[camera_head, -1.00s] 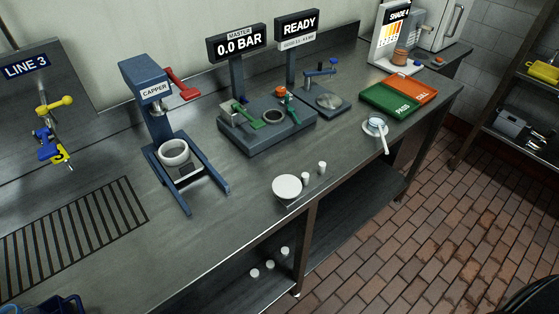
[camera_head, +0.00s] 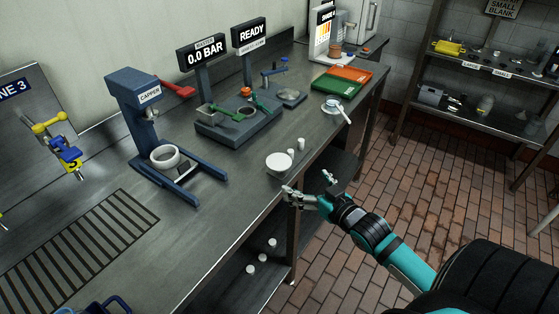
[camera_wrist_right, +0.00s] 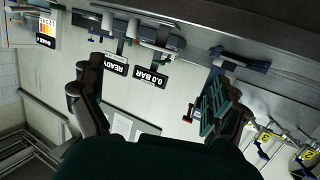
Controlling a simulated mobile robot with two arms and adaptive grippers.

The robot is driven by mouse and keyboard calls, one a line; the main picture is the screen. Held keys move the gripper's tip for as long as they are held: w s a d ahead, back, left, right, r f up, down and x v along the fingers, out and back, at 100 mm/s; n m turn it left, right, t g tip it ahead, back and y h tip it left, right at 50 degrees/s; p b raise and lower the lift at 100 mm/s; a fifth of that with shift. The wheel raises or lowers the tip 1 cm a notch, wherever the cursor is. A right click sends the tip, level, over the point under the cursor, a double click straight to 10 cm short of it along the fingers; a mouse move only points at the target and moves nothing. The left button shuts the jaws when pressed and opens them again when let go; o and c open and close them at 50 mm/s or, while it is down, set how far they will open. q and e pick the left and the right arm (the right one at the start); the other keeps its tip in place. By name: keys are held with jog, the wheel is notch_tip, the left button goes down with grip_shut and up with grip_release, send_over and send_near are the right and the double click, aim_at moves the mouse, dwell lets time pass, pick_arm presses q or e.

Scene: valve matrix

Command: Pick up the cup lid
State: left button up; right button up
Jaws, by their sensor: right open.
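A flat white round disc (camera_head: 279,163), which looks like the cup lid, lies near the front edge of the steel counter. My right gripper (camera_head: 308,184) is open and empty, just in front of the counter edge, below and to the right of the disc and apart from it. In the right wrist view the open fingers (camera_wrist_right: 155,105) are spread, with nothing between them; I cannot make out the disc there. My left gripper is not in view.
Two small white cylinders (camera_head: 300,144) stand right of the disc. A blue capper (camera_head: 137,95) holding a white ring-shaped piece (camera_head: 165,157) stands to the left. Behind is a grey fixture (camera_head: 238,125). Several white pieces (camera_head: 261,256) sit on the lower shelf.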

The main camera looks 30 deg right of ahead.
jog(key=p, duration=0.1)
send_near(279, 162)
jog(key=w, duration=0.3)
jog(key=shift+w+f, duration=0.5)
jog(key=shift+w, duration=0.35)
jog(key=w+p, duration=0.1)
jog(key=w, duration=0.2)
jog(key=shift+w+f, duration=0.15)
jog(key=shift+w, duration=0.05)
jog(key=shift+w+f, duration=0.25)
jog(key=shift+w, duration=0.3)
jog(key=shift+s, duration=0.1)
jog(key=shift+c, duration=0.8)
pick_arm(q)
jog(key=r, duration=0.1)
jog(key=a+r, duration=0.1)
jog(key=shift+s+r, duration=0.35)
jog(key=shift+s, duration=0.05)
pick_arm(e)
jog(key=c, duration=0.8)
